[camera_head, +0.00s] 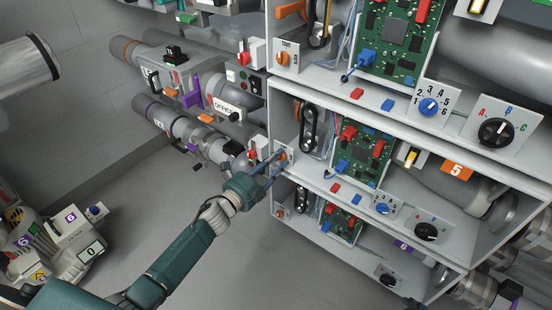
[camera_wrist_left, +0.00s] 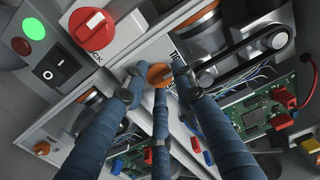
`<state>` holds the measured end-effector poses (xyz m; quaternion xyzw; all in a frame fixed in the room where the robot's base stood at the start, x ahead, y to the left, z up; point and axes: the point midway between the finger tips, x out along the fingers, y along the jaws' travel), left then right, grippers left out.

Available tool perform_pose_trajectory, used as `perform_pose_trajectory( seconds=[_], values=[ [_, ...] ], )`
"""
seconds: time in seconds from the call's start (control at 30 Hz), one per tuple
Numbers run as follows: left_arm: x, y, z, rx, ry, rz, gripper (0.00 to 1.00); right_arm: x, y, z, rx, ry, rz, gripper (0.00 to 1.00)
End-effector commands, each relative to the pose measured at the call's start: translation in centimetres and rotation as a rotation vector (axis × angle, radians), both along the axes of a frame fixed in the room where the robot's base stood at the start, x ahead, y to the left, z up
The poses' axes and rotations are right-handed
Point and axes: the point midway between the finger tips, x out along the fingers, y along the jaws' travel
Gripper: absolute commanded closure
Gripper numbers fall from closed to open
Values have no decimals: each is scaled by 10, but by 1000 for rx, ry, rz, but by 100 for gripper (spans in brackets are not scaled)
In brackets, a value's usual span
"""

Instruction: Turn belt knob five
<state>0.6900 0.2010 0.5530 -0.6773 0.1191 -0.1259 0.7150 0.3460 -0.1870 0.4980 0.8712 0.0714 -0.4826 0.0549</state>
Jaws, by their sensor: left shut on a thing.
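An orange belt knob (camera_head: 282,156) sits on a white plate at the left end of the middle shelf. That shelf bears an orange label with a 5 (camera_head: 456,170). My left gripper (camera_head: 273,163) reaches the knob from the lower left, and its fingers partly cover it. In the left wrist view the orange knob (camera_wrist_left: 159,74) lies between the blue fingertips of my left gripper (camera_wrist_left: 158,78), which is shut on it. My right gripper is not in view.
The upper shelf has another orange knob (camera_head: 284,58), and the lower shelf has one too (camera_head: 280,212). A red knob (camera_wrist_left: 91,28) and a switch panel (camera_wrist_left: 52,70) are close by my fingers. Green circuit boards (camera_head: 362,150) stand to the right. The floor (camera_head: 215,260) below is clear.

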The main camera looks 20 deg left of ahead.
Motion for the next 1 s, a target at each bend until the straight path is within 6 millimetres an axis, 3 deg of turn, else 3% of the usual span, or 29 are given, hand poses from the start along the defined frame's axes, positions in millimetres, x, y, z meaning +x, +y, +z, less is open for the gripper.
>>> perform_pose_trajectory(
  seconds=[0.23,0.7,0.73,1.0],
  values=[
    [-1,0,-2,-56,24,0,99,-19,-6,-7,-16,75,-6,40],
    [-1,0,-2,-67,27,0,99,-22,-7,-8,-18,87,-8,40],
    [-1,0,-2,-67,27,0,67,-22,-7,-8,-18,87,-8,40],
    [0,0,-1,-65,26,0,64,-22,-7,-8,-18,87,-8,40]
  ],
)
